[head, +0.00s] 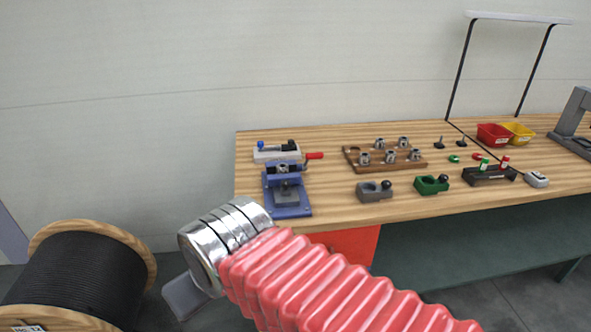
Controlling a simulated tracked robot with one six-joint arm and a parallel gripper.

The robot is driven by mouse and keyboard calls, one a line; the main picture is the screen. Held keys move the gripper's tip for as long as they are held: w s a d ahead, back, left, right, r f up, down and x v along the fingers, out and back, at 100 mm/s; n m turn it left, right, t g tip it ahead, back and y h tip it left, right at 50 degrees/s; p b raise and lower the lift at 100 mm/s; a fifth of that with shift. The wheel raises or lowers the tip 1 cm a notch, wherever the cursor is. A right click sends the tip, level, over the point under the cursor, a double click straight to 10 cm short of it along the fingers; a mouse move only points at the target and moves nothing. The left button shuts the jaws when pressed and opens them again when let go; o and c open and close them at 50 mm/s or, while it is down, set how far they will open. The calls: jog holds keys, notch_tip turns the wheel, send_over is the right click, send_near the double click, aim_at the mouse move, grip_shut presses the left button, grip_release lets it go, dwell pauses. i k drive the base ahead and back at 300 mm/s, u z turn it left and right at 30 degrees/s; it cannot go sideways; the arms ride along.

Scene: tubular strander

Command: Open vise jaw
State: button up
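A blue bench vise (290,208) stands at the left front of the wooden workbench. Its grey jaw area is on top, but the jaw gap is too small to make out. My arm, with a red bellows sleeve and a shiny metal wrist, reaches in from the lower right. A grey part of my gripper (185,297) shows below the wrist, left of the bench and lower in the picture than the vise. It is apart from the vise in the picture. The fingertips are not clearly visible.
A cable reel (80,275) stands lower left.

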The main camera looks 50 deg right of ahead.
aim_at(283, 180)
jog(key=z, duration=0.65)
jog(key=i, duration=0.85)
jog(key=z, duration=0.6)
